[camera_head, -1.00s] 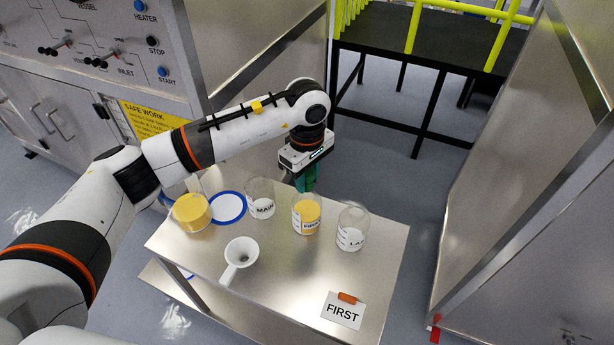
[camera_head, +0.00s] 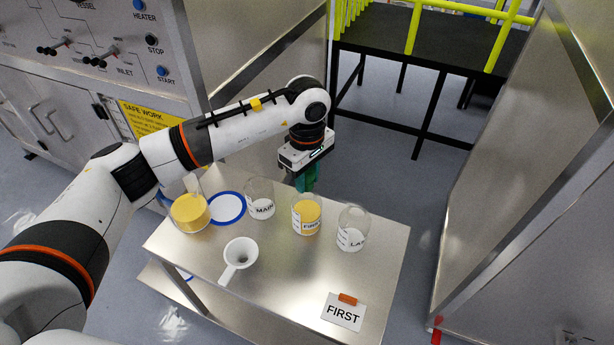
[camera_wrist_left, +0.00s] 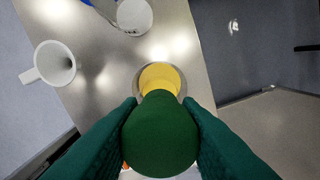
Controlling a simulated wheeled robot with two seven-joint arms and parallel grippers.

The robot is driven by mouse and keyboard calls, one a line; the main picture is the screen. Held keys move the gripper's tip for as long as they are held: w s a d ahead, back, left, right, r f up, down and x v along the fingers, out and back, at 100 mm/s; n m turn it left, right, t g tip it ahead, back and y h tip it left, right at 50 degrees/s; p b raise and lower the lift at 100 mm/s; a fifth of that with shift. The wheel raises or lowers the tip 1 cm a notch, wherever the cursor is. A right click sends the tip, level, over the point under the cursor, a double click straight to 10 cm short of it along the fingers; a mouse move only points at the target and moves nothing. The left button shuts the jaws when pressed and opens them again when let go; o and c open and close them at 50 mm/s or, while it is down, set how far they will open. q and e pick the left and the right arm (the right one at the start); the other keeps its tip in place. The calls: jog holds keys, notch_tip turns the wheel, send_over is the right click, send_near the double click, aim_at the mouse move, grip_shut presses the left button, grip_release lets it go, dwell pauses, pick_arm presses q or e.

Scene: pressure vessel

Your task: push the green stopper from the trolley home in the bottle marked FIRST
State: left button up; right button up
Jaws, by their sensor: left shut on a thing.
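My left gripper (camera_head: 307,180) is shut on the green stopper (camera_wrist_left: 160,138). Its dark green fingers hold the stopper's sides in the left wrist view. The bottle marked FIRST (camera_head: 306,217) is a clear beaker-like vessel with yellow contents, standing on the trolley (camera_head: 290,280). The gripper is at the far side of this bottle's rim in the head view. In the left wrist view the bottle (camera_wrist_left: 159,76) shows just beyond the stopper, which covers part of it. I cannot tell whether the stopper touches the bottle's mouth. My right gripper is not in view.
The bottle marked MAIN (camera_head: 260,200) stands left of FIRST, and the bottle marked LAST (camera_head: 352,230) stands close on its right. A yellow-filled vessel (camera_head: 190,213), a blue ring (camera_head: 241,220) and a white funnel (camera_head: 238,255) are further left. A FIRST card (camera_head: 343,314) lies in front.

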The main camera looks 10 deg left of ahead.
pick_arm(q)
jog(key=shift+b, duration=0.35)
dwell(0.5)
jog(key=shift+f+b, duration=0.9)
jog(key=o, duration=1)
jog(key=shift+o, duration=0.2)
notch_tip(320, 180, up, 12)
jog(key=shift+r+b, duration=0.1)
jog(key=shift+b, duration=0.85)
